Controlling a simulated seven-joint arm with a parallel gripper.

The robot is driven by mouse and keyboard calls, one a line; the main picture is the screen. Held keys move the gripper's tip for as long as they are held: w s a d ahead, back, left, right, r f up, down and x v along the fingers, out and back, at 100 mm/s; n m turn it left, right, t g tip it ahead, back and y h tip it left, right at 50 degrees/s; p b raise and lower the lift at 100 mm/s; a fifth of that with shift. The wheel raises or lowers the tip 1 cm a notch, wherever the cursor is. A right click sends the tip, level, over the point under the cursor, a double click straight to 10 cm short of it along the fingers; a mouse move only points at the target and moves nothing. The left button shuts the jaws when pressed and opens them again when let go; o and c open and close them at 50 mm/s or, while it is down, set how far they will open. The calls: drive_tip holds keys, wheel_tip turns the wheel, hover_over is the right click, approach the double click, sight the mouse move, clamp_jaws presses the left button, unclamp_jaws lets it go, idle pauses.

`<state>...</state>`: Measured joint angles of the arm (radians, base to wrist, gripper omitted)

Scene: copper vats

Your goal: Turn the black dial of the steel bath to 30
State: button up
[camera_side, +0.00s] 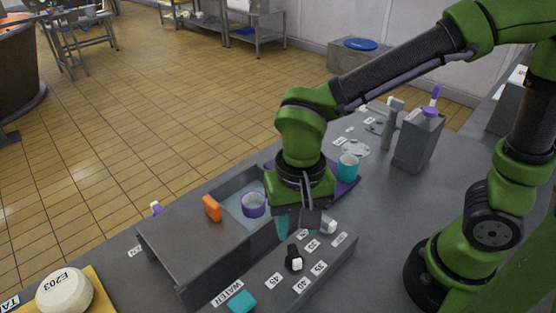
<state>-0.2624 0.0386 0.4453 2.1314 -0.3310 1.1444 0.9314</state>
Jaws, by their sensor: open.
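The steel bath (185,250) is a grey box with an open basin and a sloped front panel. Its black dial (292,254) sits on that panel, with a white tip facing the front edge, roughly toward the 40 label (302,285). Number labels ring the dial; 35 (319,267) and 45 (273,280) can be read, while some behind are too small to be sure of. My gripper (304,225) is open, pointing down above and behind the dial, apart from it. Its fingers are partly hard to make out against the basin edge.
An orange block (212,208) sits on the bath's top and a purple-rimmed cup (253,204) in the basin. A teal piece (242,301) lies near the WATER label.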

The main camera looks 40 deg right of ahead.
sight(295, 253)
wheel_tip(295, 253, down, 8)
idle(0.5)
clamp_jaws()
